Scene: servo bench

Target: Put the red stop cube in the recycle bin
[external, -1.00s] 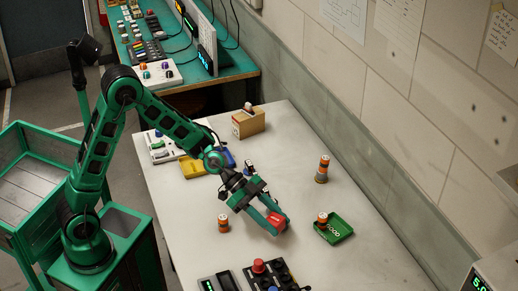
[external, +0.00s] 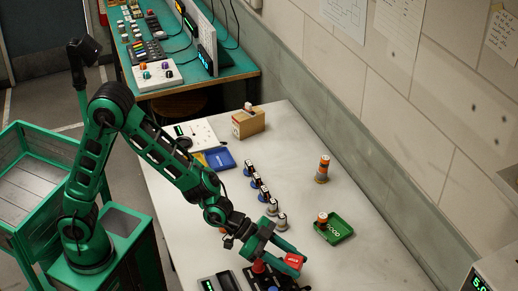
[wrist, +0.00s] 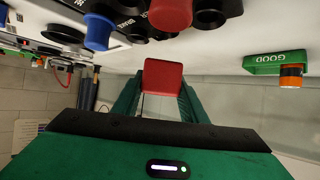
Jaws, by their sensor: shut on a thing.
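The red cube (external: 293,260) is held between the green fingers of my gripper (external: 288,258), above the near end of the white bench beside the button panel. In the wrist view the red cube (wrist: 163,77) sits between the fingertips, with its broad face showing. I cannot make out any container marked recycle. A blue tray (external: 221,159) lies at the far left of the bench, and a yellow one (external: 200,158) beside it is mostly hidden by my arm.
A green tray (external: 342,233) marked GOOD holds an orange-banded cylinder (external: 322,217). Another cylinder (external: 322,169) stands behind it. Several blue-and-silver cylinders (external: 264,194) form a row mid-bench. A cardboard box (external: 248,123) stands farther back. The button panel (wrist: 125,22) lies close to my gripper.

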